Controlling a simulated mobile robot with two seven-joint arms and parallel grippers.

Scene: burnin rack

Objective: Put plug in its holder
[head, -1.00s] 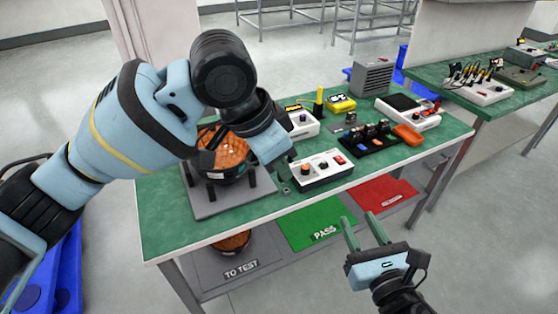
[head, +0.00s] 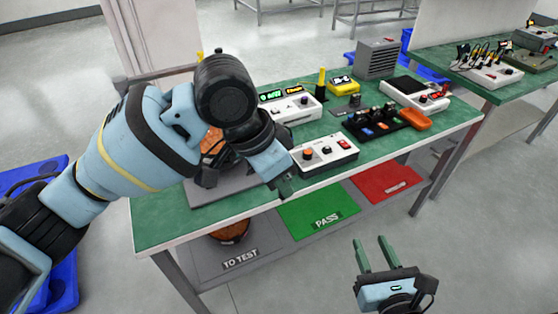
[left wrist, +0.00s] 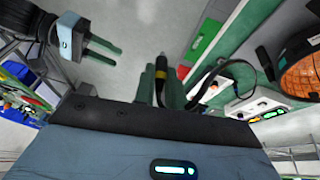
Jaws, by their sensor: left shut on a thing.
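My left gripper (head: 284,185) is at the front edge of the green bench, in front of the white control box (head: 325,153). A black cable (left wrist: 212,75) loops close by on the right. The plug is hidden behind my arm in the head view. I cannot say for sure which thing is its holder; a yellow upright piece in a black base (head: 321,88) stands at the back. My right gripper (head: 373,254) is open and empty, in front of the bench.
A round unit with an orange face (head: 211,141) is partly hidden by my left arm. A black rack (head: 383,126), an orange tray (head: 416,119) and a white meter (head: 291,107) stand on the bench. A lower shelf has grey, green (head: 310,218) and red areas.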

